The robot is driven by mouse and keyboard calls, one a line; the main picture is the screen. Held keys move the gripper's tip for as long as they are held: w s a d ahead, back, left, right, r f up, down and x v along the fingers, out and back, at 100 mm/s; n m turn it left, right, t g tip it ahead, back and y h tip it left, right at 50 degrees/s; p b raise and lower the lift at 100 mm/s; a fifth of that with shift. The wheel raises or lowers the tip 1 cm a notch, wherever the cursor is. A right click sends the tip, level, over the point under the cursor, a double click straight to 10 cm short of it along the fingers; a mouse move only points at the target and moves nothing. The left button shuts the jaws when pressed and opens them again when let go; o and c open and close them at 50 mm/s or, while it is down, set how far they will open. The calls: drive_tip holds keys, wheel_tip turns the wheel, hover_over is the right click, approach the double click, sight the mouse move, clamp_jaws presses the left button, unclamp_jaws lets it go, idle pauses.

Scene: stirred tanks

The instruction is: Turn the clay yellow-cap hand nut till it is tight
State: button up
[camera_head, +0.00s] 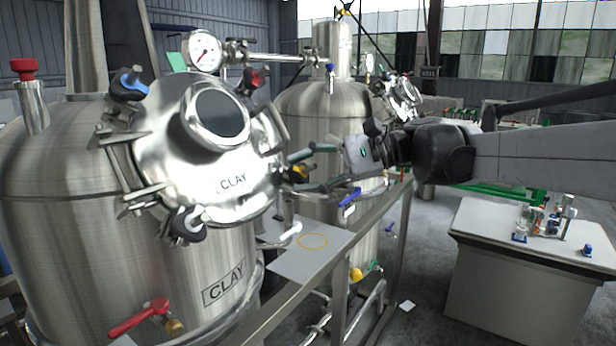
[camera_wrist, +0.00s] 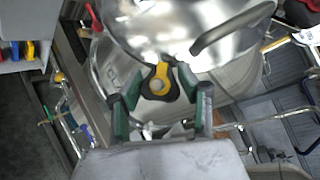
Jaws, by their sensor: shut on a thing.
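The clay tank's lid (camera_head: 215,150) is a round steel cover with a sight glass and "CLAY" lettering, tilted toward the camera. The yellow-cap hand nut (camera_head: 300,172) is at its right rim; in the wrist view it (camera_wrist: 160,75) is a black knob with a yellow middle, beside the lid's edge. My gripper (camera_head: 298,171) reaches in from the right. In the wrist view its green-padded fingers stand on both sides of the nut, and my gripper (camera_wrist: 155,92) is shut on it. The nut's thread and its seat are hidden.
Other hand nuts sit around the lid: blue-capped (camera_head: 130,83), red-capped (camera_head: 254,78) and a dark one with a pale cap (camera_head: 188,222). A pressure gauge (camera_head: 204,50) stands above. A metal rail (camera_head: 330,255) and a flat plate (camera_head: 290,262) lie below my gripper. A second tank (camera_head: 300,110) stands behind.

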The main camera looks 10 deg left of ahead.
idle(0.3)
drive_tip(key=o, duration=1.2)
drive_tip(key=shift+d, duration=0.1)
drive_tip(key=v, duration=1.2)
